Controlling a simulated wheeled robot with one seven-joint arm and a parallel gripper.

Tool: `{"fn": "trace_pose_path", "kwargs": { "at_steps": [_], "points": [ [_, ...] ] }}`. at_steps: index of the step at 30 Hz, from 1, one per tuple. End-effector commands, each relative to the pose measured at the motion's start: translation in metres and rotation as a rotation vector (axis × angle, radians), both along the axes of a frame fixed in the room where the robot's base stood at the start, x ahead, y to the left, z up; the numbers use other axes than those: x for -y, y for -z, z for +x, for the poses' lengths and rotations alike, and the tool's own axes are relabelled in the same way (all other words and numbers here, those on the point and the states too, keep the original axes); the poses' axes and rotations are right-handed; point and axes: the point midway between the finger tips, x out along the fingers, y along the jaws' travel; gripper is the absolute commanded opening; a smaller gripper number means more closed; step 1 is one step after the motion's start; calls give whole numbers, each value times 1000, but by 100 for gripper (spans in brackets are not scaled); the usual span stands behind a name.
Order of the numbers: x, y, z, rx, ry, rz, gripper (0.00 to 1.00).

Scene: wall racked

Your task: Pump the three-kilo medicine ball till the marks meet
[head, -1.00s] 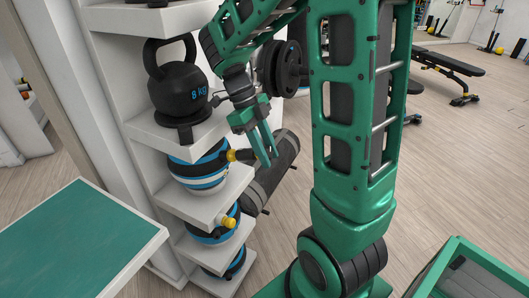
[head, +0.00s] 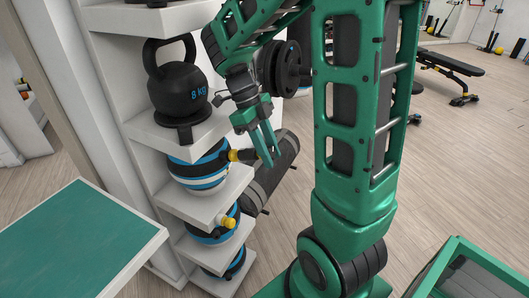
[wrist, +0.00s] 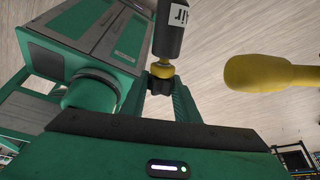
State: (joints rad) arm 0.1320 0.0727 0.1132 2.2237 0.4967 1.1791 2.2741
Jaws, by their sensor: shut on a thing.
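My gripper (head: 272,162) is beside the upper blue, white and black ball (head: 199,170) on the rack. In the wrist view its fingers (wrist: 160,86) are shut on a small black knob (wrist: 160,80) below a yellow collar. A dark grey cylinder (wrist: 169,32) with a white label, partly reading "air", extends from the collar. In the head view a yellow collar (head: 232,155) with a black end sits between ball and fingers. Similar balls are on the middle shelf (head: 212,236) and bottom shelf (head: 226,271). No weight or meeting marks on the balls are readable.
A black 8 kg kettlebell (head: 178,90) stands above the ball. A yellow knob (head: 228,222) sticks out below. A dark roll (head: 275,168) is behind my gripper. A yellow rounded form (wrist: 265,73) lies right in the wrist view. A green-topped table (head: 75,245) is at left.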

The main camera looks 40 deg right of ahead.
Motion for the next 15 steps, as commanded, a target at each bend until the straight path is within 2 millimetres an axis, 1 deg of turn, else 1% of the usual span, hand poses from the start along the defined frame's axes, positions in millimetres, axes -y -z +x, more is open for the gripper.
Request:
{"fn": "trace_pose_path", "kwargs": {
  "at_steps": [7,15],
  "points": [
    [2,-2,-3,1,2,0,0],
    [10,-11,-23,1,0,-1,0]
  ]
}}
